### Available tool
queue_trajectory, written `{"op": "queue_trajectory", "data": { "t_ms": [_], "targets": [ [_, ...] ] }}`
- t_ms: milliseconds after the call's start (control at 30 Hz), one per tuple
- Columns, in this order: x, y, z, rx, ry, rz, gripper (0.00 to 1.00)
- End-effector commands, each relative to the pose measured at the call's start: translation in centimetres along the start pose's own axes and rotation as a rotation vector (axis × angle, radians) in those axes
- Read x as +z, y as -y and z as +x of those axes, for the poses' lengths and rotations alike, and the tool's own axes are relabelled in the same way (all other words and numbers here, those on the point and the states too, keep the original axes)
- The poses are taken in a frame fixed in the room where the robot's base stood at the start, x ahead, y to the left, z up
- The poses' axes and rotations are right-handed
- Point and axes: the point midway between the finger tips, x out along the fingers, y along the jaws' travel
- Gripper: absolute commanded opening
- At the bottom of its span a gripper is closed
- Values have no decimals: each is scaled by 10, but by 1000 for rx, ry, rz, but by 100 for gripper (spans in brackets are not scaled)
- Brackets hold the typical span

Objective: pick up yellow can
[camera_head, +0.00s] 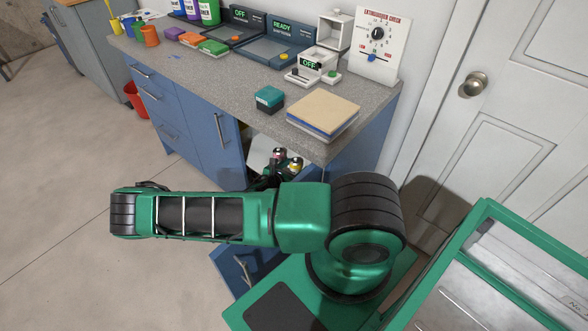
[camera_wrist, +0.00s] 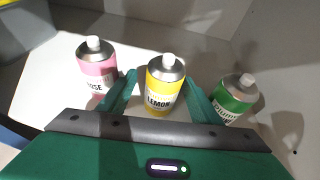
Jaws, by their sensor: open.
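The yellow can (camera_wrist: 163,98) has a white cap, a silver top and a LEMON label. It stands upright on a white shelf inside the cabinet. My gripper (camera_wrist: 161,80) is open, with one green finger on each side of the yellow can in the wrist view; I cannot tell whether either finger touches it. In the head view the yellow can (camera_head: 295,164) shows small in the open cabinet under the counter, and my gripper there is mostly hidden behind my arm.
A pink can (camera_wrist: 97,65) stands left of the yellow can, close to the left finger. A green can (camera_wrist: 234,98) stands to the right, close to the right finger. The counter (camera_head: 215,85) edge is above the opening. An open blue cabinet door (camera_head: 237,268) is beside my arm.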

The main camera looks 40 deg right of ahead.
Motion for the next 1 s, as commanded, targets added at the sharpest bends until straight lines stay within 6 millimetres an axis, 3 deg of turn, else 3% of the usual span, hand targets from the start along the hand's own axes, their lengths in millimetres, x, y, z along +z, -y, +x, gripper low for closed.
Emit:
{"op": "queue_trajectory", "data": {
  "t_ms": [200,467,667,1000],
  "targets": [
    [1,3,30,-1,0,1,58],
    [1,2,34,0,0,1,58],
    [1,2,33,0,0,1,12],
    [3,2,33,0,1,1,12]
  ]
}}
